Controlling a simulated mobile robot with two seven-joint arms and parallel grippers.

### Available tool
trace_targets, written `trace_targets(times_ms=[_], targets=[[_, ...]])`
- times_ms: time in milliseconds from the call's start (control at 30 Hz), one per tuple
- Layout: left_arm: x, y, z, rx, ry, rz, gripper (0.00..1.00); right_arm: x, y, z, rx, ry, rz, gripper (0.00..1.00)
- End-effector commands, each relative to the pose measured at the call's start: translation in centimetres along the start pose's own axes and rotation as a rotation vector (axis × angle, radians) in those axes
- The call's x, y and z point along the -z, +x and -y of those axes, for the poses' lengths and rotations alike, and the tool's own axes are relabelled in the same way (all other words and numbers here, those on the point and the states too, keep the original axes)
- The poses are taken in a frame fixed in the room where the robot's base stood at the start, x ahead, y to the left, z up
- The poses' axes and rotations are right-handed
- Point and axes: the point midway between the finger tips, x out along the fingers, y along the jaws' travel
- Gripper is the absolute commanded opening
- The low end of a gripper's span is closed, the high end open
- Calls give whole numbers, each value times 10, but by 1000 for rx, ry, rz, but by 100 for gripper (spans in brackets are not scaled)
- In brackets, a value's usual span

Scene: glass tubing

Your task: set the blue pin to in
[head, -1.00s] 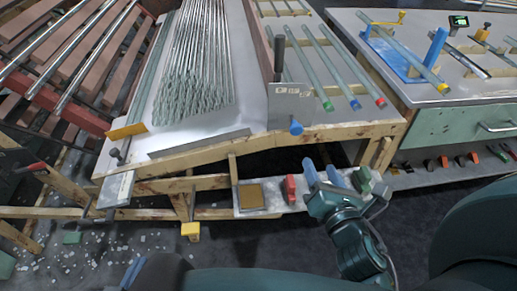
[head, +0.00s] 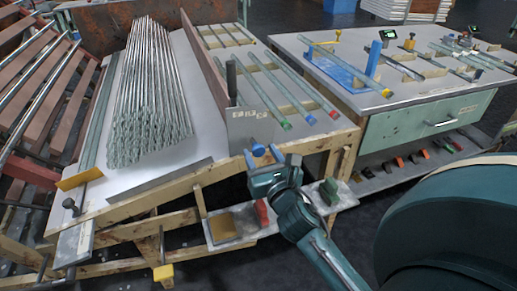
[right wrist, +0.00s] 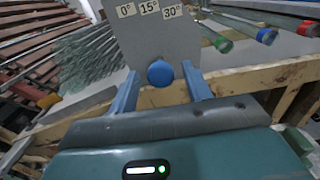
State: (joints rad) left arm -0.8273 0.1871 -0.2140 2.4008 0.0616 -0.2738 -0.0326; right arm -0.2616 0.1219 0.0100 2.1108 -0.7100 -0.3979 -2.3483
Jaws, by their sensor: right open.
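The blue pin (head: 258,150) is a round blue knob at the lower part of an upright grey plate (head: 248,128) at the front edge of the sloped table. In the right wrist view the pin (right wrist: 160,73) faces me, below labels reading 0°, 15° and 30°. How far it sticks out of the plate is hard to tell. My right gripper (head: 264,157) is open, its two blue fingers pointing at the plate. In the right wrist view the fingers (right wrist: 160,88) stand left and right of the pin, apart from it. My left gripper is not in view.
Glass tubes with green, blue and red ends (head: 300,93) lie right of the plate. A big tube bundle (head: 150,100) lies left. Below, a low shelf holds a red block (head: 262,213) and a green block (head: 329,191). A bench with a drawer (head: 425,122) stands right.

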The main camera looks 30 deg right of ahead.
Motion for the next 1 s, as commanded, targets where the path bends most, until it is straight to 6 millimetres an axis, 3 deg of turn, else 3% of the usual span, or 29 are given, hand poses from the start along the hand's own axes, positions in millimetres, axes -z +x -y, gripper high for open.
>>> trace_targets(times_ms=[200, 533, 1000], targets=[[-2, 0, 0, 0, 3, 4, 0, 0, 21, 0, 1, 0, -1, 49], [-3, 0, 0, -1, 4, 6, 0, 1, 24, 0, 1, 0, -1, 49], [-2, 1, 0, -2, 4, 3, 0, 1, 23, 0, 0, 1, -1, 10]])
